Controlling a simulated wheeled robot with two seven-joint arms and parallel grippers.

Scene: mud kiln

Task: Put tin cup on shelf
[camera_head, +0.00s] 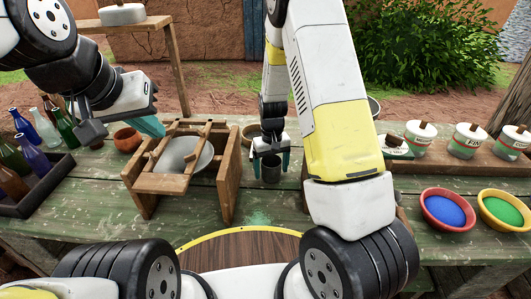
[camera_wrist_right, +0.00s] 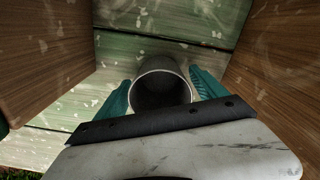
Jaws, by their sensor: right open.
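The grey tin cup (camera_head: 270,172) stands upright on the green table, right of a wooden rack. In the right wrist view the cup (camera_wrist_right: 161,64) has its open mouth towards the camera. My right gripper (camera_head: 270,160) is open, with one teal finger on each side of the cup; it also shows in the right wrist view (camera_wrist_right: 162,93). I cannot tell whether the fingers touch the cup. My left gripper (camera_head: 150,125) hangs above the table's left part; one teal finger shows and its opening is unclear. I cannot tell which structure is the shelf.
The wooden rack (camera_head: 228,175) holds a grey round dish (camera_head: 185,155). A bottle crate (camera_head: 38,195) is at left, beside an orange pot (camera_head: 127,139). Bowls of blue (camera_head: 447,210) and green powder (camera_head: 503,210) and several lidded tins stand right. Wooden panels flank the cup closely.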

